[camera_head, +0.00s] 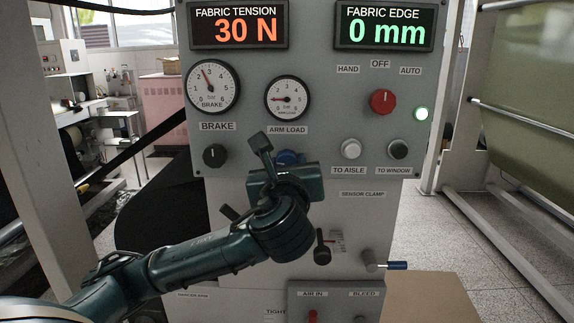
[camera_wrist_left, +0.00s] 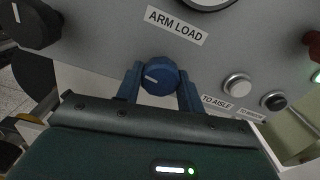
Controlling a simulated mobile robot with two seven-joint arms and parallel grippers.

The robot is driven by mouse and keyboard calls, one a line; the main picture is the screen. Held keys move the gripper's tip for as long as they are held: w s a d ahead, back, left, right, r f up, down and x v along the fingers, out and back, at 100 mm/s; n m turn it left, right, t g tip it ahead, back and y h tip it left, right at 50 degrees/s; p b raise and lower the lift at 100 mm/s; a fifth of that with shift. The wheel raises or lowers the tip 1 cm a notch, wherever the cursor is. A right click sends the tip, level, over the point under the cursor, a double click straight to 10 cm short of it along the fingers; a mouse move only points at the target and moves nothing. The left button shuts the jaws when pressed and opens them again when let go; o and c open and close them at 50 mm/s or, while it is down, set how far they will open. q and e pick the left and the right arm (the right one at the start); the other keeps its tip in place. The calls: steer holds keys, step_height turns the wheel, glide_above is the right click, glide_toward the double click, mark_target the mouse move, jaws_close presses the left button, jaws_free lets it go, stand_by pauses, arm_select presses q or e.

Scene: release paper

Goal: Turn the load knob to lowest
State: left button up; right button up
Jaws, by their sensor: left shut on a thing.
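The blue load knob (camera_head: 287,158) sits on the grey panel below the ARM LOAD label, partly hidden by my left gripper in the head view. In the left wrist view the knob (camera_wrist_left: 160,76) is in full sight, with a white mark pointing to the left. My left gripper (camera_wrist_left: 159,84) has its two blue fingers on either side of the knob and is shut on it. The ARM LOAD gauge (camera_head: 287,98) has its needle pointing left, at the low end of its scale. My right gripper is not in view.
A black brake knob (camera_head: 214,156) is left of the load knob. The white TO AISLE button (camera_head: 350,149) and black TO WINDOW button (camera_head: 398,149) are to the right. A red selector (camera_head: 382,101) sits above them. A black lever (camera_head: 322,247) is below my left wrist.

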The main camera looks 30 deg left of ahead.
arm_select(q)
steer(key=shift+n, duration=0.3)
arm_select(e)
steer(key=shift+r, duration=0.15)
arm_select(q)
steer(key=n+p, duration=0.1)
steer(key=n, duration=0.2)
steer(key=shift+n, duration=0.3)
steer(key=n+p, duration=0.1)
steer(key=n, duration=0.1)
steer(key=shift+d+n, duration=0.1)
steer(key=shift+n, duration=1.3)
steer(key=shift+n+p, duration=0.3)
steer(key=shift+n, duration=0.5)
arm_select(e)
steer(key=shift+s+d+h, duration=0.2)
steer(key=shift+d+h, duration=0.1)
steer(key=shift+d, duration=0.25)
arm_select(q)
steer(key=o, duration=1)
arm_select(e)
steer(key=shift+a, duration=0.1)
